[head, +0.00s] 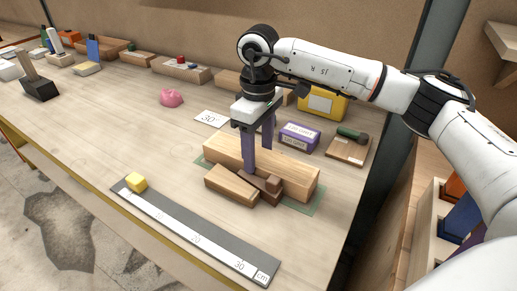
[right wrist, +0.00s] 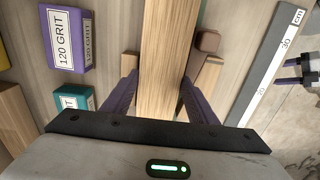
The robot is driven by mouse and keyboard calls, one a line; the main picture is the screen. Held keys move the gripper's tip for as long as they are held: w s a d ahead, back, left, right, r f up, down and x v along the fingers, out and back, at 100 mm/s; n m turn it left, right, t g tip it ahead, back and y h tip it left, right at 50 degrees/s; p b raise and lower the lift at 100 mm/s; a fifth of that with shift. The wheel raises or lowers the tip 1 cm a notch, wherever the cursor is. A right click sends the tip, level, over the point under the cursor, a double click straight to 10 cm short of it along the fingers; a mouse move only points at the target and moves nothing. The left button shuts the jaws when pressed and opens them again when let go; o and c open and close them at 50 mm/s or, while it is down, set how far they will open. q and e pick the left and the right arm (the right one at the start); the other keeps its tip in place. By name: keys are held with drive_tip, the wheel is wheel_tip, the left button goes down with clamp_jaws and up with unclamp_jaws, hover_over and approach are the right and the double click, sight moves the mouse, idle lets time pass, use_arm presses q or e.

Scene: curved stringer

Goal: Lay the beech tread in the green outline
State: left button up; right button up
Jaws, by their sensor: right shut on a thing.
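The beech tread (head: 224,153) is a long pale wooden block over the green outline (head: 312,203), which shows at its left and right ends. My right gripper (head: 259,152) is shut across the tread's middle, one finger on each long side; the tread also fills the middle of the right wrist view (right wrist: 168,60). Dark brown wooden pieces (head: 267,187) and a shorter pale block (head: 230,185) lie along its near side. I cannot tell whether the tread rests on them or is slightly raised. My left gripper (right wrist: 290,73) appears at the right wrist view's right edge, fingers apart, empty.
A purple grit box (head: 299,136), a white card (head: 211,119) and a wooden board (head: 348,150) lie behind. The table's left middle is clear.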

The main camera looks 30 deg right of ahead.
sight(259, 157)
drive_tip(key=o, duration=1.7)
wheel_tip(259, 157, up, 13)
drive_tip(key=shift+r+p, duration=0.1)
drive_tip(key=shift+p, duration=0.2)
drive_tip(key=shift+s, duration=0.1)
